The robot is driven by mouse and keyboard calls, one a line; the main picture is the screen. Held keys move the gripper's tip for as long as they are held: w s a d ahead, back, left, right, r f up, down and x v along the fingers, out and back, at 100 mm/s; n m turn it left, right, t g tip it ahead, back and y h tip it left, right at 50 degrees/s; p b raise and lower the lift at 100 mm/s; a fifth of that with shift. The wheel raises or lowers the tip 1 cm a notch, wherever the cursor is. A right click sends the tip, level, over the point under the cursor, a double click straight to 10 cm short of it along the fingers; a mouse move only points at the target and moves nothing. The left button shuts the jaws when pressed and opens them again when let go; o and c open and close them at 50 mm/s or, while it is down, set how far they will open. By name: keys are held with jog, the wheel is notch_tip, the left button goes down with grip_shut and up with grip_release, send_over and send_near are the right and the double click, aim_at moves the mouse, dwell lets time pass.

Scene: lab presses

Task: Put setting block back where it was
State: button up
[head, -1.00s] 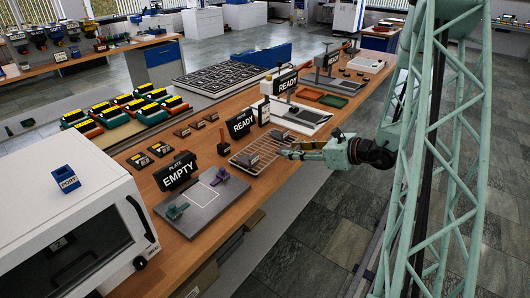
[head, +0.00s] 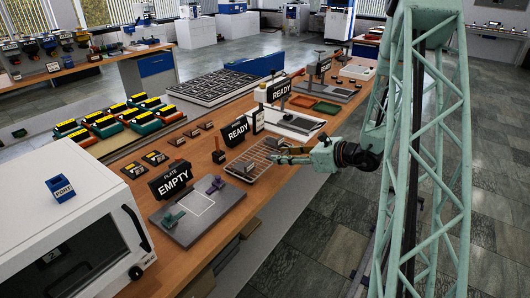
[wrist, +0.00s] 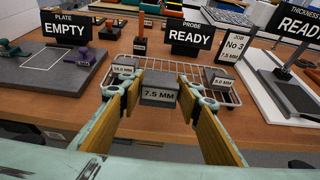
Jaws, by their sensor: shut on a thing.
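The setting block is a grey block labelled 7.5 MM (wrist: 158,93), seen between the fingers of my gripper (wrist: 157,92) in the wrist view. My gripper is shut on it. The block is at the wire rack (wrist: 228,88), between the 10.0 MM block (wrist: 124,70) on the left and the 5.0 MM block (wrist: 222,80) on the right. I cannot tell whether it touches the rack. In the head view, my gripper (head: 270,156) reaches over the rack from the right; the held block is hard to make out there.
A grey plate fixture with an EMPTY sign (head: 173,182) stands to the left. A READY sign (head: 237,132) stands behind the rack. Another READY sign and a white press base (wrist: 262,72) are to the right. The bench front edge is close to the rack.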

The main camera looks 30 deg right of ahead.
jog(key=b, duration=0.1)
send_over(265, 156)
jog(key=shift+d+f, duration=0.1)
jog(key=shift+f, duration=0.45)
jog(key=shift+f+b, duration=0.5)
jog(key=shift+f, duration=1.25)
jog(key=shift+f, duration=0.15)
jog(key=o, duration=1.1)
jog(key=shift+c, duration=0.2)
jog(key=p+v, duration=0.1)
jog(key=v, duration=1.1)
jog(key=shift+p, duration=0.3)
